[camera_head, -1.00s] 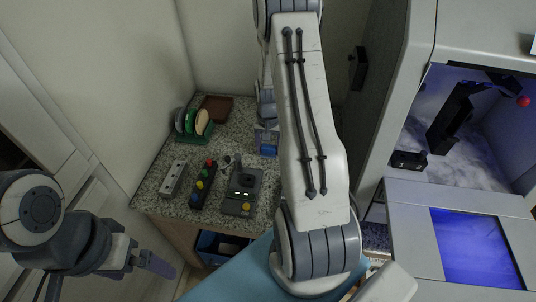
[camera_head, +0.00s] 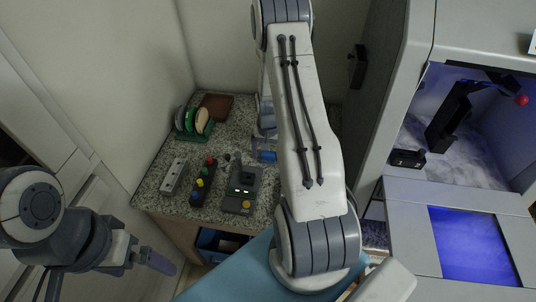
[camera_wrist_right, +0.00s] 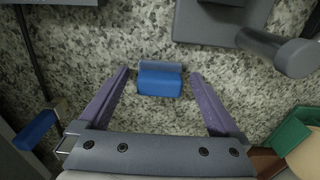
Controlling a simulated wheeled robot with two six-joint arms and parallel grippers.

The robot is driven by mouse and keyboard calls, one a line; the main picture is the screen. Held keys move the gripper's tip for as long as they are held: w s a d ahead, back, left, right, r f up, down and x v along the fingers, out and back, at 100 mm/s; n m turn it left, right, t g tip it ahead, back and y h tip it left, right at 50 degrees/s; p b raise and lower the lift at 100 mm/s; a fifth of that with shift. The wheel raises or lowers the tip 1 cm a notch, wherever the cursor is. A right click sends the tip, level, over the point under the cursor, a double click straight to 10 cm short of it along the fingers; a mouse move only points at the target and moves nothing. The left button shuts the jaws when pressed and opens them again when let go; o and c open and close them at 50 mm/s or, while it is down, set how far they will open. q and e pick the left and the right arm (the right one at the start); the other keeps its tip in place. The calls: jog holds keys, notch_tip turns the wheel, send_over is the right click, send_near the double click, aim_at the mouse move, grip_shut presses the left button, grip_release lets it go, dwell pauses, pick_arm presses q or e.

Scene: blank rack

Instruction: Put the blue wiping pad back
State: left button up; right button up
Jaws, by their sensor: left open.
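The blue wiping pad (camera_wrist_right: 160,83), a blue block with a grey-blue upper part, rests on the speckled counter in the right wrist view. It lies just beyond and between the spread fingertips of my right gripper (camera_wrist_right: 160,75), with gaps on both sides. The pad (camera_head: 267,156) also shows in the head view, beside my right arm, which hides much of that gripper. My left gripper (camera_head: 150,262) is open and empty at the lower left.
A grey device (camera_head: 243,190) with a yellow button, a box of coloured buttons (camera_head: 203,185) and a pale socket strip (camera_head: 174,178) stand on the counter (camera_head: 150,190). A green rack of discs (camera_head: 192,125) and a brown tray (camera_head: 216,107) are behind. A machine cabinet (camera_head: 415,110) stands right.

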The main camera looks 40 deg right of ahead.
aim_at(268, 153)
jog(key=shift+r, duration=0.15)
notch_tip(268, 153, up, 12)
jog(key=b, duration=0.1)
dwell(0.4)
notch_tip(268, 153, down, 12)
jog(key=shift+r+p, duration=0.1)
jog(key=shift+p, duration=0.55)
jog(key=shift+r, duration=0.1)
jog(key=shift+r+b, duration=0.3)
jog(key=shift+r, duration=1.2)
